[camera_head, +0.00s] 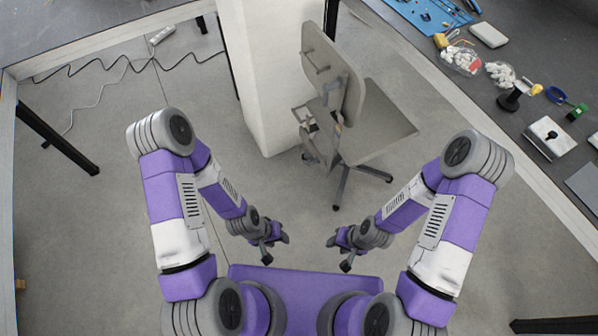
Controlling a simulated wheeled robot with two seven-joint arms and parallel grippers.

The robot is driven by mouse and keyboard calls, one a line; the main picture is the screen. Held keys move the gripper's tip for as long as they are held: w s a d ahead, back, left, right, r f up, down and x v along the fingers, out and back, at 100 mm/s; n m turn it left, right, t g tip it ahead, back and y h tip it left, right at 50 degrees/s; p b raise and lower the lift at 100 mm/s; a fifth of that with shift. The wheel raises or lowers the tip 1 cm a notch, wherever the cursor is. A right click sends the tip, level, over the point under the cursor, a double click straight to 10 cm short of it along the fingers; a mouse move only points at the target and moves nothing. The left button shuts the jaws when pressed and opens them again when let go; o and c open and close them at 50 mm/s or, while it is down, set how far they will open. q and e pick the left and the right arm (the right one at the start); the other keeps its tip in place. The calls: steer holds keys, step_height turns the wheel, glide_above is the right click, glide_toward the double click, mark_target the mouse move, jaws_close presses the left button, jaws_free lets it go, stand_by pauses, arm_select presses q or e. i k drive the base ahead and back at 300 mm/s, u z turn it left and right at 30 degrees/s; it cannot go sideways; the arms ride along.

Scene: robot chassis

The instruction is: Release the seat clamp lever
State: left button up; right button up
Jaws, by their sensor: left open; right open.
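A grey-beige chair (377,125) stands on the floor ahead, beside a white pillar. Grey brackets (306,118) show low at the left of the backrest. I cannot make out which part, if any, is a seat clamp lever; the chair's underside is largely hidden. My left gripper (275,248) is open and empty, in front of my base and short of the chair. My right gripper (340,252) is open and empty, a little to its right, also apart from the chair.
The white pillar (262,85) rises directly left of the chair. A workbench (480,75) with tools and bagged parts runs along the right. Another table edge (110,35) crosses the upper left, with cables (110,66) on the floor below. The floor between me and the chair is clear.

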mark_target(316, 159)
steer(key=u, duration=0.85)
steer(key=i, duration=0.75)
steer(key=z, duration=1.4)
steer(key=i, duration=0.5)
steer(key=z, duration=0.1)
